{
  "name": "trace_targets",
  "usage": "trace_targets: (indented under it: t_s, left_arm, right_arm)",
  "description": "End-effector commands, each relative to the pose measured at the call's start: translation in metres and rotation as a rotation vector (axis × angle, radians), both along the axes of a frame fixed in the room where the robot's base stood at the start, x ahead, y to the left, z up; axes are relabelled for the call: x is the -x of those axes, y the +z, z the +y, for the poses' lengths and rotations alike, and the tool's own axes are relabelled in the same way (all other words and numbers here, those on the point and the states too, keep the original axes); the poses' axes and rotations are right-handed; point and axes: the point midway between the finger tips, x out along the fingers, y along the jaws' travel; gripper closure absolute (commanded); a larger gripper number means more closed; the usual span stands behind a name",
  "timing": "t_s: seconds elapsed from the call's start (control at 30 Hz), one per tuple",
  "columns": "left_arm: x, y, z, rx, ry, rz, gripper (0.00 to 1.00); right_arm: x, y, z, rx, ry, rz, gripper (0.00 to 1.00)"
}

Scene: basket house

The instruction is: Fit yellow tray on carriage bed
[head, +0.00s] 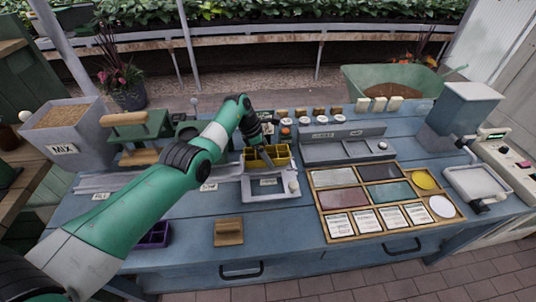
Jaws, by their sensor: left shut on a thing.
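The yellow tray (281,153) is a small divided tray near the middle of the blue bench in the head view. My left gripper (264,150) reaches down over it from the left and is shut on it, partly hiding its left part. The light grey carriage (273,196) sits just below and in front of the tray, with a small label on its front. The tray appears over the rear of the carriage bed. I cannot tell whether it touches the bed. My right gripper is not in view.
A wooden sorting board (386,228) with tiles and cards lies right of the carriage. A grey rack (345,147) stands behind it. A purple tray (155,236) and a wooden block (228,232) lie in front. A grey MIX bin (67,143) stands far left.

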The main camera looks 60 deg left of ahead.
Motion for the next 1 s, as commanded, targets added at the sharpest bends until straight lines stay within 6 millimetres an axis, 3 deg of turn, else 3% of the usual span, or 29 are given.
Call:
trace_targets:
  t_s: [0.87,0.9,1.0]
  left_arm:
    - [-0.0001,-0.0098,0.0001,0.000,0.000,0.000,0.68]
    - [-0.0001,-0.0098,0.0000,0.000,0.000,0.000,0.08]
    - [-0.0001,-0.0098,0.0000,0.000,0.000,0.000,0.00]
  right_arm:
    - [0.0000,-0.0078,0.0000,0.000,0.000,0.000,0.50]
    - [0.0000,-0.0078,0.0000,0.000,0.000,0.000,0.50]
    - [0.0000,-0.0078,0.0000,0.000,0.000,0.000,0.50]
